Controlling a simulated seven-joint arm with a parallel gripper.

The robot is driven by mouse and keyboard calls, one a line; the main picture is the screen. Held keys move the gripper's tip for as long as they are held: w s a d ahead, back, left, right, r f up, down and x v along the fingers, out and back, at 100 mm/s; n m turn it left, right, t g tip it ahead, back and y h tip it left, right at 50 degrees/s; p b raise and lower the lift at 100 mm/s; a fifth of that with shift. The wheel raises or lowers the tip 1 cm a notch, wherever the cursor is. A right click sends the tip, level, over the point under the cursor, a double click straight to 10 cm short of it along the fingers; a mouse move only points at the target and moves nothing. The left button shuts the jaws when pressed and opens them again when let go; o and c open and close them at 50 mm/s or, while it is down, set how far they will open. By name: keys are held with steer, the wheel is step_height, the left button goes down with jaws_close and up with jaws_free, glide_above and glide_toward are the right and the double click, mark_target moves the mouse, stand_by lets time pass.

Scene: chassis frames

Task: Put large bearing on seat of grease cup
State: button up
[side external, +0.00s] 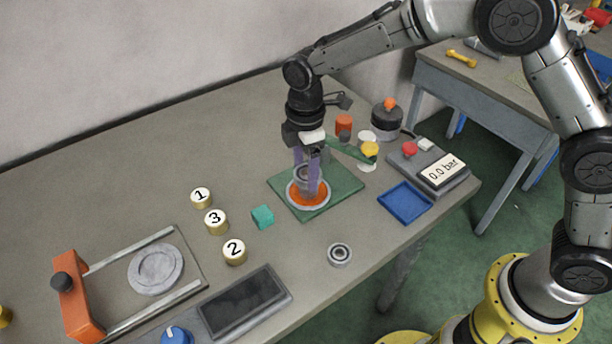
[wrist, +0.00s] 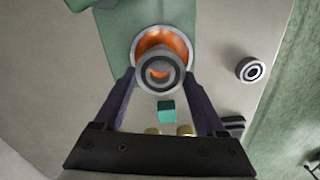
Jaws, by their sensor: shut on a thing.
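My gripper (side external: 308,181) is shut on the large bearing (wrist: 149,82), a grey ring held between its two purple fingers in the wrist view. The grease cup (side external: 292,197) is a pale round cup with orange grease inside, standing on a green mat. The cup also shows in the wrist view (wrist: 181,42), just beyond the bearing and partly covered by it. The bearing is over the cup, with orange showing through its hole. In the side view the fingers hide much of the bearing, and I cannot tell whether it touches the cup.
A smaller bearing (side external: 340,254) lies on the bench. A teal cube (side external: 262,217) and numbered brass weights (side external: 215,221) stand left of the green mat (side external: 345,186).

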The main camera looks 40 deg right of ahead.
steer(key=shift+s+f, duration=0.1)
steer(key=shift+f, duration=1.15)
steer(key=shift+f, duration=0.1)
steer(key=o, duration=1.5)
